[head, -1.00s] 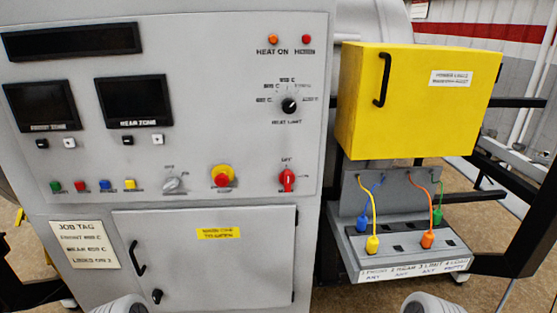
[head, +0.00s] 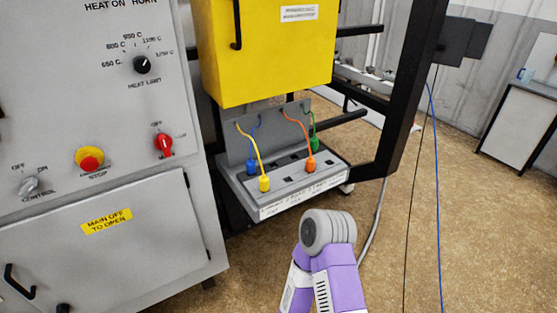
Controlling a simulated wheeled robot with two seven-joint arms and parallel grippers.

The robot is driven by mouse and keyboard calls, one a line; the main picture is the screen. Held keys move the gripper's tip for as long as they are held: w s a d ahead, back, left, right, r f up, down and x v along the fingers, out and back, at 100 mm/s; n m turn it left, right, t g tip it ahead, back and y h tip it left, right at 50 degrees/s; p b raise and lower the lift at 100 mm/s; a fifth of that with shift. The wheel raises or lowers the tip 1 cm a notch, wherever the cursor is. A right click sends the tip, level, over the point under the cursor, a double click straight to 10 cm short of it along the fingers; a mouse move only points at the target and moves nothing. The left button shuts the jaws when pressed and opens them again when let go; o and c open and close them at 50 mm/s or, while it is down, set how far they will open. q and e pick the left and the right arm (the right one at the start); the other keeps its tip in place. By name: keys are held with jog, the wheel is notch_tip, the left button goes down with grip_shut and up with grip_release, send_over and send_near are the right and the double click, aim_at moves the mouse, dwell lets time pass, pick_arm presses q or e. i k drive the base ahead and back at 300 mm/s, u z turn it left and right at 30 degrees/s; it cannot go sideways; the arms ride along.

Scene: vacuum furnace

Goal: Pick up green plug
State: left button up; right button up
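The green plug (head: 314,144) stands upright at the back right of the grey plug panel (head: 232,184), under the yellow box. A green cable runs up from it to the backplate. The orange plug (head: 310,165) is just in front of it and partly overlaps it in view. The blue plug (head: 251,167) is at the back left and the yellow plug (head: 264,183) at the front left. One of my arms, purple and grey, shows at the bottom centre, in front of and below the panel. Neither of my grippers is in view.
The yellow box (head: 268,60) overhangs the panel closely. The grey furnace cabinet (head: 110,240) fills the left side. A black frame post (head: 410,90) stands right of the panel. Open floor (head: 480,240) lies to the right, with hanging cables.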

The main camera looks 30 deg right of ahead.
aim_at(314, 142)
jog(key=k, duration=0.5)
jog(key=z, duration=2)
jog(key=i, duration=1.1)
jog(key=u, duration=0.7)
